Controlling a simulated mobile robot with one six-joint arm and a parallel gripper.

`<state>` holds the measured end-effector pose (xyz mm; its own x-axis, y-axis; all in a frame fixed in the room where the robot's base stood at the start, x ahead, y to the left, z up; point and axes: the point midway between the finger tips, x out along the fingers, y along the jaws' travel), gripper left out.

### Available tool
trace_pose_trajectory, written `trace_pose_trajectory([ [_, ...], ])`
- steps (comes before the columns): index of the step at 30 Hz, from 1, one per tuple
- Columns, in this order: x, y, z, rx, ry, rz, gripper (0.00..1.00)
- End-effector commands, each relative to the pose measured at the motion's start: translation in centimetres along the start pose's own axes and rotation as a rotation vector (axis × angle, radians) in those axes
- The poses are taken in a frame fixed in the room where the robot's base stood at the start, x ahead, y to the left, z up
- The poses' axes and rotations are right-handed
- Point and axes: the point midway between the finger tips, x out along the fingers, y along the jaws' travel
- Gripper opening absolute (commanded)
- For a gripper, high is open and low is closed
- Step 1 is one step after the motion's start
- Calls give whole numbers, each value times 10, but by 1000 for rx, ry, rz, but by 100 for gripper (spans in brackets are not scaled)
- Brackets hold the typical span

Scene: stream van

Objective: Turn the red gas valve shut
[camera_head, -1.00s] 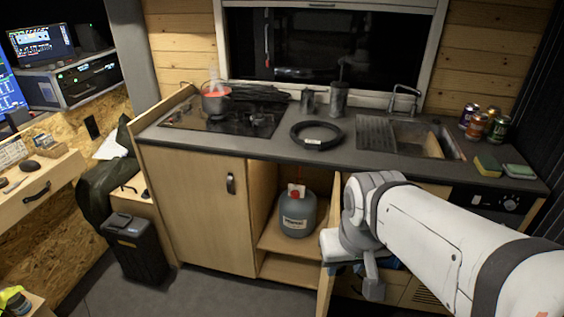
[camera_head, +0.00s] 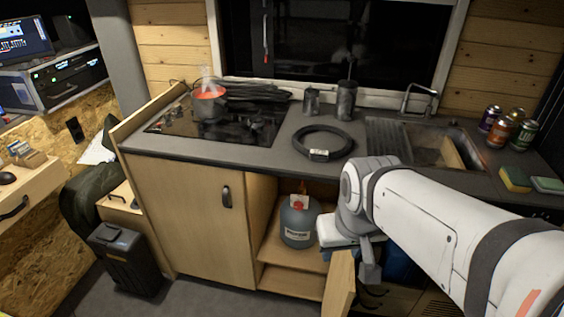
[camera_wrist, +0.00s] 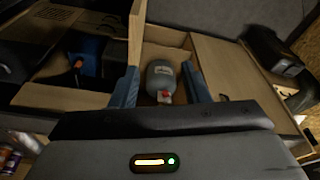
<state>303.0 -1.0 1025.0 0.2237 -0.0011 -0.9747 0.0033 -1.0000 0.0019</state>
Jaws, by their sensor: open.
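A grey gas bottle (camera_head: 298,231) stands upright on a shelf inside the open cabinet under the counter. Its small red valve (camera_head: 299,204) is on top, by a white tag. The wrist view shows the bottle (camera_wrist: 160,74) ahead, with the red valve (camera_wrist: 166,96) at its near end. My gripper (camera_wrist: 160,70) is open and empty, its two fingers either side of the bottle in that view. They look short of the valve; the exact gap is unclear. In the head view my wrist hangs right of the bottle, and the fingertips are hard to make out.
The cabinet's open door (camera_head: 340,283) stands out just right of the bottle, close to my wrist. A closed door (camera_head: 190,215) is left of the opening. A black bin (camera_head: 125,258) stands on the floor at left.

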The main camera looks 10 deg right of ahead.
Motion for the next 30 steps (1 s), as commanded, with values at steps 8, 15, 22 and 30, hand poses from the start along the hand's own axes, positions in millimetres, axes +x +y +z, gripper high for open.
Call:
trace_pose_trajectory([
  [8,82,-17,-66,6,182,-53,59],
  [15,197,-41,-177,44,515,-91,59],
  [22,307,-46,-259,115,831,-34,59],
  [30,424,-38,-304,190,1156,131,59],
])
